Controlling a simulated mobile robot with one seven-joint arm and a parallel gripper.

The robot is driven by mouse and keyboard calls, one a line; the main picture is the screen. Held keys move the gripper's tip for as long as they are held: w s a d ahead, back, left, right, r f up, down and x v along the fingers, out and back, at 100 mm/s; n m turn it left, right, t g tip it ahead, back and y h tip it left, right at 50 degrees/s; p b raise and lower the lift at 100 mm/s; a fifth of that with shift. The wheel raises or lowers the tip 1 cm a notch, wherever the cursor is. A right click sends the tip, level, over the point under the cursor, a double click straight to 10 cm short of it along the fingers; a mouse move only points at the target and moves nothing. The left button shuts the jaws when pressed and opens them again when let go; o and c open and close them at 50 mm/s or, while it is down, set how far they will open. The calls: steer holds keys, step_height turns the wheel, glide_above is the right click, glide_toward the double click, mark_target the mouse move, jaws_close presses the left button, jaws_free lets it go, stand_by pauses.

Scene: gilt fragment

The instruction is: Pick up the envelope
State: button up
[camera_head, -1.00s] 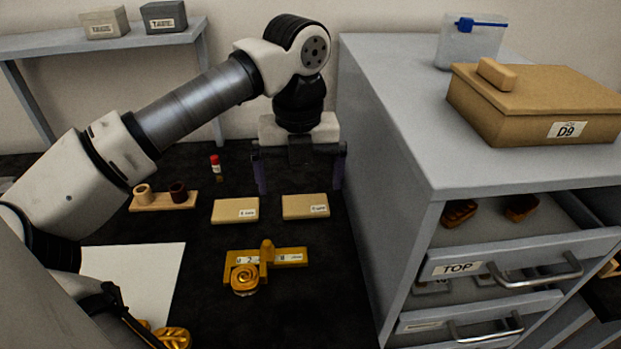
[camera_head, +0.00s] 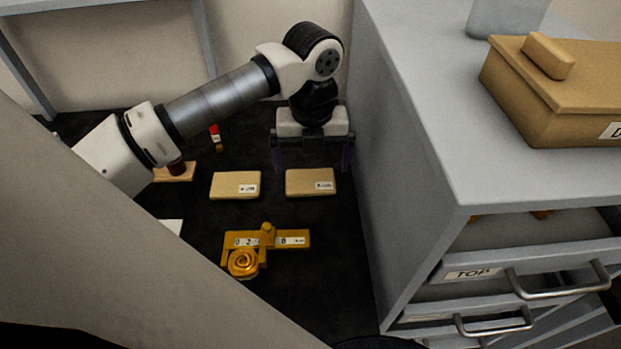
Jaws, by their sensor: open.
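Two flat tan envelope-like packets with small white labels lie side by side on the dark surface. One is the left packet (camera_head: 228,183); the other is the right packet (camera_head: 305,180). The labels are too small to read surely. My gripper (camera_head: 312,168) points down just behind and above the right packet. Its two dark fingers are spread apart with nothing between them. I cannot tell its exact height above the surface.
A gilt piece with a spiral rosette (camera_head: 243,263) lies in front on a gold gauge (camera_head: 292,239). A red-capped vial (camera_head: 215,136) stands behind. A grey drawer cabinet (camera_head: 415,130) rises close on the right, bearing a tan lidded box (camera_head: 560,95). Dark surface is free near the front.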

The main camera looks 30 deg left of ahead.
mark_target(310, 184)
steer(key=shift+a+f+p, duration=0.15)
steer(key=shift+f+p, duration=0.8)
steer(key=shift+f, duration=1.75)
steer(key=c, duration=0.7)
steer(key=shift+r, duration=0.1)
step_height(310, 184, up, 20)
steer(key=b, duration=0.2)
steer(key=shift+b, duration=0.4)
